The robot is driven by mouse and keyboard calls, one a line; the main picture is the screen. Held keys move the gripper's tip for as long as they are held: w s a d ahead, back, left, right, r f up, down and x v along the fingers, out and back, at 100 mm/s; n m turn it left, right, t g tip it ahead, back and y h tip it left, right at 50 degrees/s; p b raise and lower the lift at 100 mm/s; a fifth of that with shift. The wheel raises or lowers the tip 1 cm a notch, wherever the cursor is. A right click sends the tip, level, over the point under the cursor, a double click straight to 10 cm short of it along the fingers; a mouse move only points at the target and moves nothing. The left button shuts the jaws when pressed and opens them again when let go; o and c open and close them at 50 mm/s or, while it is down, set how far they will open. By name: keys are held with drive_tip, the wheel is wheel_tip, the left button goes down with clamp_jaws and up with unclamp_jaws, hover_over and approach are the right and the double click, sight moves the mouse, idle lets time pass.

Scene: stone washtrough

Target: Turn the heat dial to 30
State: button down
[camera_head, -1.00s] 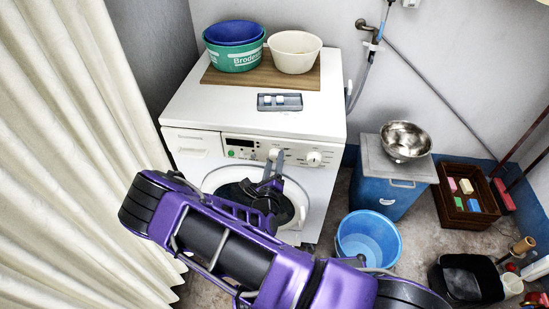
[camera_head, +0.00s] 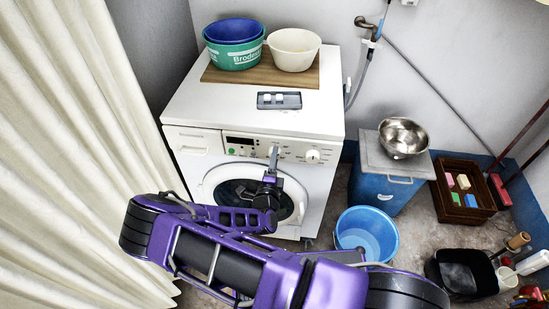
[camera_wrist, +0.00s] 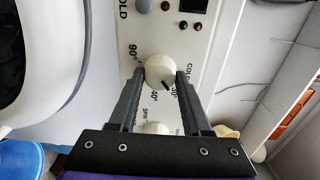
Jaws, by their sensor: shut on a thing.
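The heat dial (camera_wrist: 160,72) is a round cream knob on the washer's white control panel, with 90°, 40°, 30° and cold printed around it. In the wrist view its dark pointer line slants down and right, towards the gap between 40° and 30°. My gripper (camera_wrist: 160,76) has one finger on each side of the dial and is shut on it. In the head view my gripper (camera_head: 272,160) is at the panel of the washing machine (camera_head: 185,140) and hides most of the dial.
Another knob (camera_head: 313,156) sits right of the heat dial. A soap tray (camera_head: 279,100), a wooden board (camera_head: 262,78) and tubs are on the washer top. A blue bucket (camera_head: 367,232) stands at the washer's right front. A cream curtain (camera_head: 70,150) hangs on the left.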

idle(0.4)
drive_tip(key=shift+c, duration=1.7)
unclamp_jaws()
drive_tip(key=shift+s, duration=0.1)
drive_tip(key=s+a, duration=0.3)
drive_tip(key=s, duration=1.4)
drive_tip(key=shift+a, duration=0.15)
